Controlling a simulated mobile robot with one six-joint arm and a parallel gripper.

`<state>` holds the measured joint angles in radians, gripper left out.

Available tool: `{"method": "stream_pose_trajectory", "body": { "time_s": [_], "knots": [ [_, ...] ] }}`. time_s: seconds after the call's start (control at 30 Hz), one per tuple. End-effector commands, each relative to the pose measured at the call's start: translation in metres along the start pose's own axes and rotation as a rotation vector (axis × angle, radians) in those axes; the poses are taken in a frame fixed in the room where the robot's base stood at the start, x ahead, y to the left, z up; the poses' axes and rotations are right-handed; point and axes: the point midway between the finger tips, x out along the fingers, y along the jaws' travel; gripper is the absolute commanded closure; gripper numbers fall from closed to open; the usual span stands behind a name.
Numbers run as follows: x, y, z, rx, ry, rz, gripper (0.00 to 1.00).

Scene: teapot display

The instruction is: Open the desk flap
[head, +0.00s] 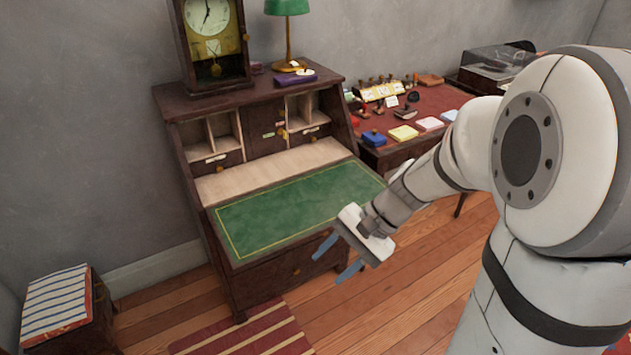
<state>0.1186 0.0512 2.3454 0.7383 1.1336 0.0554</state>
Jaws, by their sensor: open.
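The desk flap (290,208) is folded down and lies about level, its green leather surface with a gold border facing up. It belongs to the dark wooden desk (262,142), whose inner shelves and small drawers show behind the flap. My gripper (336,258) is in front of the flap's front right edge in the picture. Its two blue fingers are apart, with nothing seen between them. I cannot tell whether a finger touches the flap's edge. My gripper and arm hide part of the flap's right corner and of the desk front below.
A clock (213,40) and a green lamp (288,20) stand on the desk top. A red-topped table (440,98) with stamps and pads stands at the right. A striped box (62,300) is at the lower left. A striped rug (240,335) lies on the open wooden floor.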

Motion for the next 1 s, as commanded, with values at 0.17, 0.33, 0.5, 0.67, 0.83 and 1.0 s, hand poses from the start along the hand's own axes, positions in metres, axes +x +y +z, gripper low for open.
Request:
{"method": "stream_pose_trajectory", "body": {
  "time_s": [0.17, 0.33, 0.5, 0.67, 0.83, 1.0],
  "knots": [
    [0.043, -0.021, -0.055, 0.284, -0.184, -0.247, 0.55],
    [0.067, -0.038, -0.121, 0.542, -0.325, -0.503, 0.55],
    [0.086, -0.035, -0.204, 0.786, -0.425, -0.776, 0.55],
    [0.096, -0.021, -0.263, 0.938, -0.465, -0.973, 0.55],
    [0.101, -0.009, -0.294, 1.014, -0.473, -1.088, 0.55],
    [0.103, -0.009, -0.302, 1.035, -0.475, -1.122, 0.55]
  ]
}}
